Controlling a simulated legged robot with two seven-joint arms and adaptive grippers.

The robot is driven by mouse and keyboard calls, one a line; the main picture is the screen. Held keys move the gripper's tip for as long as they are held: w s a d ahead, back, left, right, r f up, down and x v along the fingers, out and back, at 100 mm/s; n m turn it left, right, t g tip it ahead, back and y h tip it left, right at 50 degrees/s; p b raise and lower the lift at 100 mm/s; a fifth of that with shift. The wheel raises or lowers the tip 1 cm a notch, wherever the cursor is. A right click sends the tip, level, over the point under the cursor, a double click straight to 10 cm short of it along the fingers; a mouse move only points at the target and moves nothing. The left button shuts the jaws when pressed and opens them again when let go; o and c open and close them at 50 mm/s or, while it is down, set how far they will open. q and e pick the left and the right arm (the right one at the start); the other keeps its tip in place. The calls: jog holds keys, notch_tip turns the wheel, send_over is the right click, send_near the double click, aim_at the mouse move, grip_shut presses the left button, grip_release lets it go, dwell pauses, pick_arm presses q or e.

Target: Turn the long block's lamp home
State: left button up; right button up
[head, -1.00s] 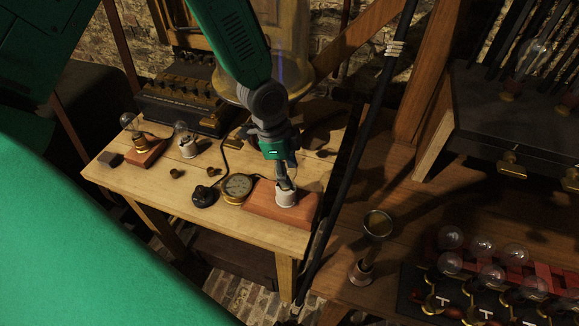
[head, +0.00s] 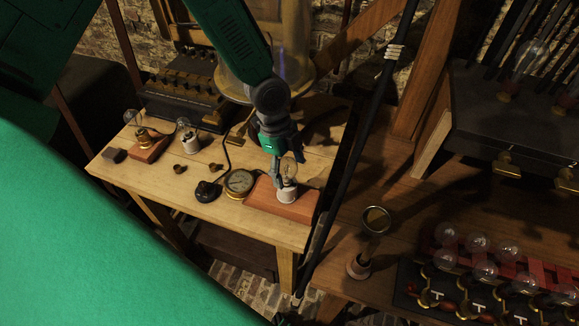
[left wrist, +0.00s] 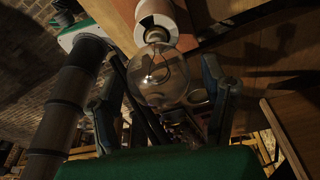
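The long block (head: 262,196) is a reddish wooden block near the right front edge of the pale table. A white socket (head: 287,196) stands on it with a clear glass lamp (head: 289,171) upright in it. My left gripper (head: 285,174) points down at the lamp, one finger beside its left side. In the left wrist view the lamp (left wrist: 158,78) sits in front of its white socket (left wrist: 157,22), between the spread fingers of the left gripper (left wrist: 160,82), with gaps on both sides. How far the lamp is screwed in cannot be told. My right gripper is not in view.
A brass dial (head: 239,183) and a black knob (head: 207,191) lie left of the block. A small block with a lamp (head: 150,148) and a white socket with a lamp (head: 190,141) stand farther left. A dark pole (head: 345,170) slants past the table's right edge.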

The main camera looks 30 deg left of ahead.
pick_arm(q)
jog(key=v, duration=1.2)
jog(key=shift+w, duration=0.1)
